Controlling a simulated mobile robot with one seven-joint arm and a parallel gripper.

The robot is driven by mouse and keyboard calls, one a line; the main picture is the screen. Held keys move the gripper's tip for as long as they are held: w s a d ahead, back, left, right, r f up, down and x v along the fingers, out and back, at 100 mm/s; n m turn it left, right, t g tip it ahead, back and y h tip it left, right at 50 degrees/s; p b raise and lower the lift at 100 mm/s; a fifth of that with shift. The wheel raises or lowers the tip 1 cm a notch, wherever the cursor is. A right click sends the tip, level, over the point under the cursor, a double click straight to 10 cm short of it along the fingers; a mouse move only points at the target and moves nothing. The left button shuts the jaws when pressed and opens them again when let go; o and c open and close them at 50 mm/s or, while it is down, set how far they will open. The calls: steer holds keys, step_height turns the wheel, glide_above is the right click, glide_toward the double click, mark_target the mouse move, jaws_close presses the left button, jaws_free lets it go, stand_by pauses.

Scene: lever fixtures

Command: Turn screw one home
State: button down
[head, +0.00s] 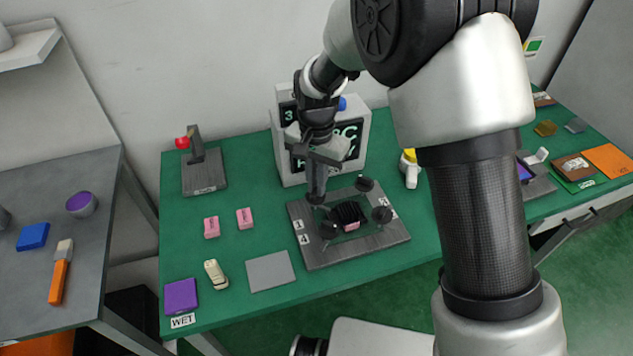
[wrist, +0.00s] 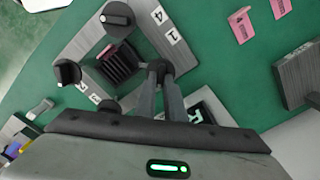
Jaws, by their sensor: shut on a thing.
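A grey fixture plate (head: 375,247) lies on the green table, with dark knob screws at its corners. My gripper (head: 316,197) points down at the plate's back left corner. It is shut on the dark knob of screw one, by the label 1; the fingers mostly hide this knob. The wrist view shows my fingertips (wrist: 159,70) together on it, next to the label 1 (wrist: 173,37). The other knobs stand free: front left (head: 328,229), back right (head: 365,183) and right (head: 382,215). A black ribbed block (head: 348,213) sits in the middle of the plate.
A grey box with a lettered screen (head: 291,160) stands close behind the plate. A red-knobbed lever fixture (head: 203,175) is at the back left. Pink blocks (head: 244,218), a grey square (head: 270,271) and a small pale car-shaped object (head: 215,274) lie left of the plate.

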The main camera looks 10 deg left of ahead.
stand_by(0.3)
steer(key=c, duration=1.8)
jaws_free()
steer(key=shift+c, duration=0.2)
step_height(320, 180, up, 18)
steer(key=p, duration=0.1)
steer(key=shift+f+p, duration=0.25)
steer(key=shift+p, duration=0.1)
steer(key=s+d+r+n+t+p, duration=0.1)
steer(key=s+d+r+p, duration=0.1)
steer(key=s+d+r, duration=0.35)
steer(key=s+d+r+t+p, duration=0.2)
steer(key=d+r, duration=0.4)
steer(key=d, duration=0.3)
steer(key=s+d+r+n+t+p, duration=0.1)
steer(key=s+d+r+p, duration=0.15)
steer(key=d+r, duration=0.35)
steer(key=s+d+t+p, duration=0.1)
steer(key=s+d, duration=0.5)
steer(key=s, duration=0.2)
steer(key=shift+s+d+f+n+t+p, duration=0.25)
steer(key=shift+d+f+n+t+p, duration=0.05)
steer(key=shift+f+n+p, duration=0.15)
